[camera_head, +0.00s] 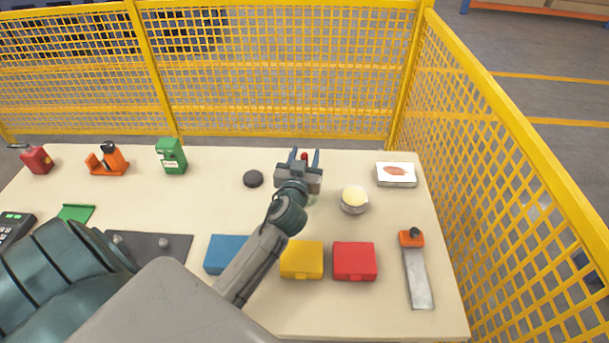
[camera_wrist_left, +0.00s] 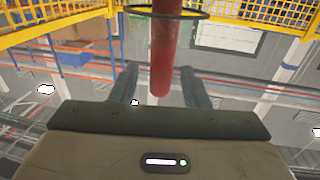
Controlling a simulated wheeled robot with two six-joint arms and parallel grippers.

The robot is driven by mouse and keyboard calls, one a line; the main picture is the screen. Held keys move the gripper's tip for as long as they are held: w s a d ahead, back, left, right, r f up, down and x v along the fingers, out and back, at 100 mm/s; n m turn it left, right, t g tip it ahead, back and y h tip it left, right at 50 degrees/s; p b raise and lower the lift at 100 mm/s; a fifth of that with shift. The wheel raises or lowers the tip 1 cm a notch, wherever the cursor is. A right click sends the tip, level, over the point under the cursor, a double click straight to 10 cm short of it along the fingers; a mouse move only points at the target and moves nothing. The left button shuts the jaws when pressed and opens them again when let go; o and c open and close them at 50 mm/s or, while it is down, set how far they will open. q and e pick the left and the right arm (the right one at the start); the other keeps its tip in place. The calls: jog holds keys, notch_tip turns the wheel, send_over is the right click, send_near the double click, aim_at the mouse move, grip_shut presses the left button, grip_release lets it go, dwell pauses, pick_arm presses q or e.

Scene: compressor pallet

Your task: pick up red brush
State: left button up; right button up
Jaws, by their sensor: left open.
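The red brush (camera_head: 304,156) shows in the head view only as a small red tip at the far side of the table, between my left gripper's fingers. In the left wrist view its red handle (camera_wrist_left: 162,60) is a smooth rod reaching in from the top edge, with a dark ring around its upper part. My left gripper (camera_head: 304,158) is open, with one finger on each side of the handle. In the left wrist view, gaps show between the handle and both fingers (camera_wrist_left: 160,88). The rest of the brush is hidden or out of frame. My right gripper is not in view.
A black disc (camera_head: 253,179) lies left of the gripper and a round pale-topped container (camera_head: 354,200) stands right. Blue (camera_head: 222,254), yellow (camera_head: 302,260) and red (camera_head: 354,261) boxes line the near side. Yellow mesh fencing (camera_head: 290,70) stands behind the table.

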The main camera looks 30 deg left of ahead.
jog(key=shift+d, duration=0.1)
pick_arm(q)
grip_shut()
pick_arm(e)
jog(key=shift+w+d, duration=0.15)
pick_arm(q)
jog(key=shift+r, duration=0.15)
